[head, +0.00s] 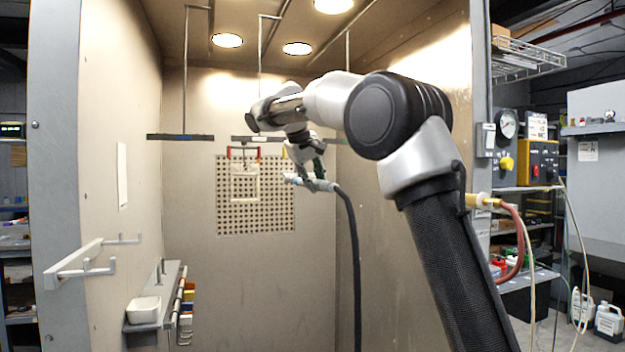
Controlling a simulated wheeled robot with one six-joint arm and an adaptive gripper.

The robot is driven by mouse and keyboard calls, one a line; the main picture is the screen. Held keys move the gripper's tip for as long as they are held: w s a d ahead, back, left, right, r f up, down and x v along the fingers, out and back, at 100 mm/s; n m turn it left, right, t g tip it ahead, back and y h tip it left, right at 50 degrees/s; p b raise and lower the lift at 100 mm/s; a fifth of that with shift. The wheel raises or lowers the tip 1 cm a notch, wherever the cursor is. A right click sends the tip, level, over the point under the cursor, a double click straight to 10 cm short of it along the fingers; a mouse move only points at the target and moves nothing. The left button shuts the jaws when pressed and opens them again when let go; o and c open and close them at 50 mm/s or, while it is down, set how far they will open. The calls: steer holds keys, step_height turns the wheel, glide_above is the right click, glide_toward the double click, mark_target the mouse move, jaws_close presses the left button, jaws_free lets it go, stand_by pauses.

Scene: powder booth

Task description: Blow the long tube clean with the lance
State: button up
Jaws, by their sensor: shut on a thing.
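My gripper (315,178) is in the middle of the booth, shut on the lance (294,180), a pale blue-grey piece with its tip pointing left. A dark hose (352,240) runs from it to the right and hangs straight down. Small parts hang near the lance tip: a red bracket-like part (231,152) and a pale frame (244,184). I cannot make out the long tube for certain; my wrist and forearm cover part of the hanging row.
A dark bar (180,137) hangs from a rod at the left. A perforated panel (280,215) is on the back wall. A shelf with a white tray (144,309) and a wall rack (78,262) stick out at the left. The booth's lower middle is open.

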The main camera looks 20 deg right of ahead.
steer(key=shift+d, duration=6.9)
steer(key=s, duration=1.2)
steer(key=shift+s+d, duration=0.25)
steer(key=shift+o, duration=0.3)
jaws_close()
jaws_free()
steer(key=shift+c, duration=0.3)
